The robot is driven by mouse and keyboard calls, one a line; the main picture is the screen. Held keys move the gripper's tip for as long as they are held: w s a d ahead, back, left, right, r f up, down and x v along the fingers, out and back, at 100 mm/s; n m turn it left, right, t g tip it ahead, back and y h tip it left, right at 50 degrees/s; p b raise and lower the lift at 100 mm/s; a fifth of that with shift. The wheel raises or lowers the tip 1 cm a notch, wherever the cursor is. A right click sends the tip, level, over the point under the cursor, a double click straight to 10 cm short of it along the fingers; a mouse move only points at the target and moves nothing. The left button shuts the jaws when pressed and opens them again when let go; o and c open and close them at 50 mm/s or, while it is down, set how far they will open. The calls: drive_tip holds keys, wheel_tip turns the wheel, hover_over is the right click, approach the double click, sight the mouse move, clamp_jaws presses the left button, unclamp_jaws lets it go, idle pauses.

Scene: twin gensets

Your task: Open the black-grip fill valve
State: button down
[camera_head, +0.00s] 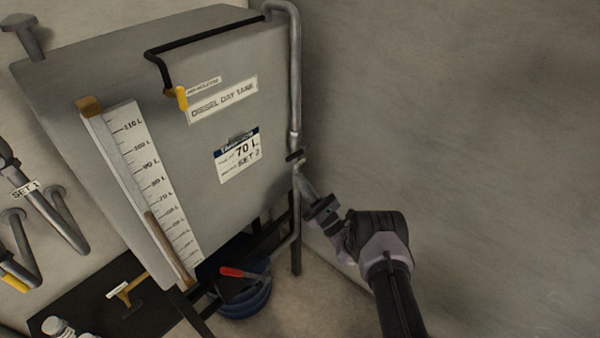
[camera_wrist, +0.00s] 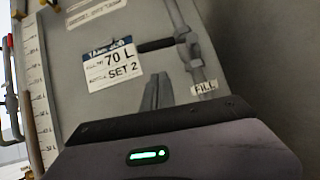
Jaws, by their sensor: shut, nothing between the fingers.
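The fill valve's black grip (camera_wrist: 155,45) sticks out to the left from the grey fill pipe (camera_wrist: 178,14) in the wrist view, crosswise to the pipe. A "FILL" tag (camera_wrist: 204,87) is on the pipe below it. In the head view the black grip (camera_head: 294,156) is small, at the tank's right edge. My gripper (camera_head: 301,176) is just below the grip there. In the wrist view its fingers (camera_wrist: 157,80) are shut and empty, with their tips pointing up toward the grip. A gap shows between tips and grip in that picture; the depth between them is unclear.
The grey day tank (camera_head: 100,75) carries a "70 L SET 2" card (camera_head: 238,155) and a level scale (camera_head: 155,180). A red lever (camera_head: 243,273) sits below, over a blue bucket (camera_head: 245,300). The bare wall (camera_head: 450,130) is close on the right.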

sight(298, 153)
drive_tip(key=shift+w+a+r, duration=0.15)
drive_tip(key=shift+w+r, duration=0.05)
drive_tip(key=shift+r, duration=0.5)
drive_tip(key=shift+w+a+r, duration=0.1)
drive_tip(key=shift+w+r, duration=0.1)
drive_tip(key=shift+r, duration=0.55)
drive_tip(key=shift+w+a+r, duration=0.15)
drive_tip(key=shift+w+r, duration=0.05)
drive_tip(key=shift+r, duration=0.5)
